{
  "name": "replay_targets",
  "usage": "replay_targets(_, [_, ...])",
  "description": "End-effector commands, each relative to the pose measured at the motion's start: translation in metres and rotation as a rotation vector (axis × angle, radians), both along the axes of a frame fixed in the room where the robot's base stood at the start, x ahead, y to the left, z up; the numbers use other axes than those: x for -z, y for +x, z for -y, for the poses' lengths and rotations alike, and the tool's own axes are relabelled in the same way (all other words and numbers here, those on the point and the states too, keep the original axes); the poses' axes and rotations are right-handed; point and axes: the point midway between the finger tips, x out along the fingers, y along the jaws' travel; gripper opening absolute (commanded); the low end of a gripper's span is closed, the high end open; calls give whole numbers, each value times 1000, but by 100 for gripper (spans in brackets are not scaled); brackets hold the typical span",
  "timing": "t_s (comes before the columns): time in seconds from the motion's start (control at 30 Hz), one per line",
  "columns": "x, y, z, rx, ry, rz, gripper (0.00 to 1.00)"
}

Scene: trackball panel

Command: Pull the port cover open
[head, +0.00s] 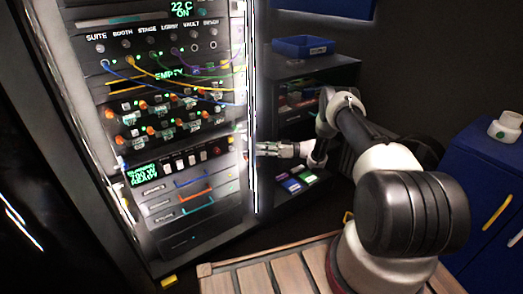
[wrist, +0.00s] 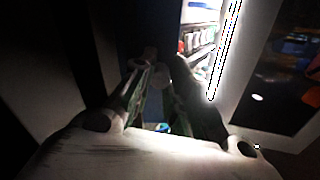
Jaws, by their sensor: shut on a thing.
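My gripper (head: 260,149) reaches in from the right to the right edge of the tall equipment rack (head: 248,200), at about the height of its lower panels. In the wrist view the fingers of my gripper (wrist: 163,68) converge on a small pale rounded piece, which I take as part of the port cover (wrist: 163,79). The gripper is shut on it. The rest of the cover is dark or hidden, and I cannot tell how far open it stands.
The rack front carries several colored cables (head: 150,72), knobs and green displays. A shelf unit with a blue bin (head: 303,46) stands behind my arm. A blue cabinet (head: 485,175) is at right. A slatted wooden platform (head: 265,278) lies in front.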

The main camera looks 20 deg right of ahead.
Motion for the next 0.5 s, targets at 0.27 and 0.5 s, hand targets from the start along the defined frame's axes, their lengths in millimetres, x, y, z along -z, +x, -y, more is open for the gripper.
replay_targets(0.27, [-3, 2, 0, 2, 2, 6, 35])
replay_targets(0.5, [-2, 1, 0, 2, 0, 3, 40])
